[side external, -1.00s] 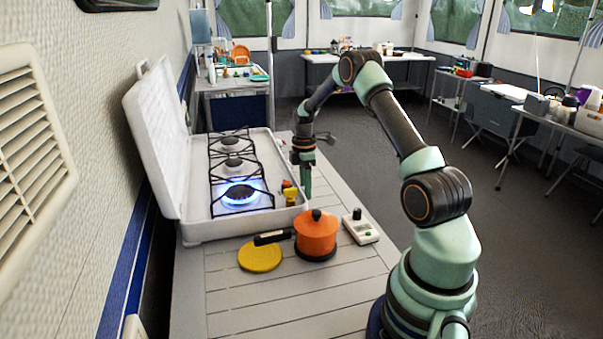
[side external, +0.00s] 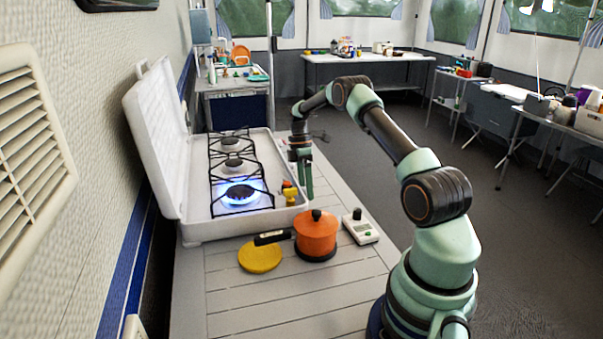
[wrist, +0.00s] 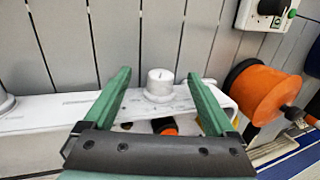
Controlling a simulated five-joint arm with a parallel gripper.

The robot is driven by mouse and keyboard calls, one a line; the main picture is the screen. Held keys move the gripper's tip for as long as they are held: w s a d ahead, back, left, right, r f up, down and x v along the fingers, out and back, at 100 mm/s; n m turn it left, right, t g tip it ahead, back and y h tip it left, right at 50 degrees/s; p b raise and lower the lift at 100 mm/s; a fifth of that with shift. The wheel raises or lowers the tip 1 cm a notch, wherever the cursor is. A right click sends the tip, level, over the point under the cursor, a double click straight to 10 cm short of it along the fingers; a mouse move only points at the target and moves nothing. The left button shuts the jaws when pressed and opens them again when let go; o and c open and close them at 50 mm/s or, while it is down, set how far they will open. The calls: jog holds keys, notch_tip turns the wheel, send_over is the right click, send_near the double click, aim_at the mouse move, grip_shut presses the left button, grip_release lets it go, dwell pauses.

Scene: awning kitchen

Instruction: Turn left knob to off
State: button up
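My gripper (side external: 305,192) points down at the front edge of the white stove (side external: 190,235). In the wrist view, my open gripper (wrist: 159,76) has one green finger on each side of a white round knob (wrist: 159,84), with gaps visible on both sides. That knob stands nearer the orange pot; a second white knob (wrist: 5,101) is cut off at the left edge. I cannot make out the knobs in the side view. The near burner (side external: 240,193) burns with a blue flame. I cannot read any off mark.
An orange pot (side external: 316,236) with a black handle stands in front of the stove, beside a yellow disc (side external: 260,256) and a small white device (side external: 360,226). Small orange and yellow items (side external: 290,192) sit at the stove's corner, close to my gripper.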

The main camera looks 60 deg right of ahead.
jog(key=shift+r, duration=0.1)
dwell(0.4)
jog(key=a+v, duration=0.1)
jog(key=v, duration=0.5)
jog(key=shift+d+r, duration=0.4)
dwell(0.5)
jog(key=t+h, duration=0.2)
jog(key=shift+s+a+f+t, duration=0.2)
jog(key=shift+s+t, duration=0.1)
jog(key=shift+s+a+f+t+h, duration=0.2)
jog(key=shift+f+t+h, duration=0.2)
jog(key=shift+f, duration=0.65)
jog(key=shift+s+a+f+t+h, duration=0.3)
jog(key=shift+f+t, duration=0.25)
jog(key=shift+f, duration=0.5)
jog(key=shift+s+a+f+t+h, duration=0.15)
jog(key=shift+f+t+h, duration=0.3)
jog(key=shift+f, duration=0.65)
